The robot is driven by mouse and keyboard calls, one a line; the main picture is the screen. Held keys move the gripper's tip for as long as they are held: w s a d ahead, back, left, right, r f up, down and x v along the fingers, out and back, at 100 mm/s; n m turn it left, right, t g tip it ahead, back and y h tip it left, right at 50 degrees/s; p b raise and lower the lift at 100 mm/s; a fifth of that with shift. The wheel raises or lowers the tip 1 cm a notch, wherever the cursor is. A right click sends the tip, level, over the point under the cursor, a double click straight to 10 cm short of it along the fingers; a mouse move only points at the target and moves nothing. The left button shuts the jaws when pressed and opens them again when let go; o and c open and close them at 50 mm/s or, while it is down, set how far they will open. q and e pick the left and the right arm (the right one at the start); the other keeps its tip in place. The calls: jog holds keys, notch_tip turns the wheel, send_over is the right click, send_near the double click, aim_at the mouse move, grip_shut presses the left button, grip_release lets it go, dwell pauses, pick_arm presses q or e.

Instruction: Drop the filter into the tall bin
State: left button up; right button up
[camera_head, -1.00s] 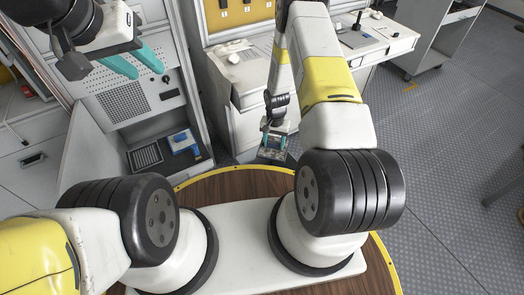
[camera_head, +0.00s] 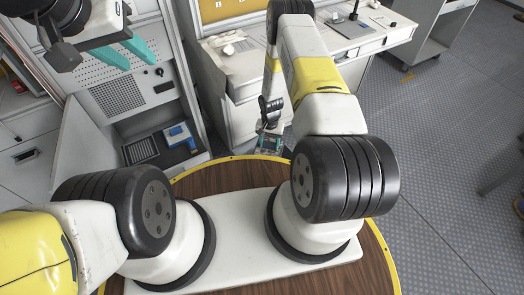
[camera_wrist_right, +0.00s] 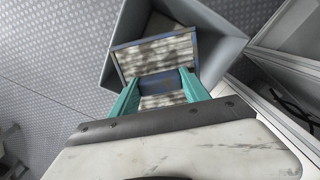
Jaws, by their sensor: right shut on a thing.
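The filter, a rectangular panel with a blue frame and mottled grey-white faces (camera_wrist_right: 158,55), is between the teal fingers of my right gripper (camera_wrist_right: 160,92), which is shut on it. In the right wrist view it appears over the opening of a grey bin (camera_wrist_right: 215,20) with slanted walls. Their height difference cannot be told. My left gripper (camera_head: 124,54) is open and empty at upper left.
A grey cabinet (camera_head: 121,95) with a perforated panel and a blue item (camera_head: 177,136) on its shelf stands at left. A white workbench (camera_head: 232,75) is behind the right arm. Open patterned floor (camera_head: 430,140) lies at right.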

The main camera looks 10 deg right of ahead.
jog(key=o, duration=1.5)
jog(key=shift+c, duration=0.2)
jog(key=shift+r, duration=0.1)
jog(key=shift+r, duration=3.85)
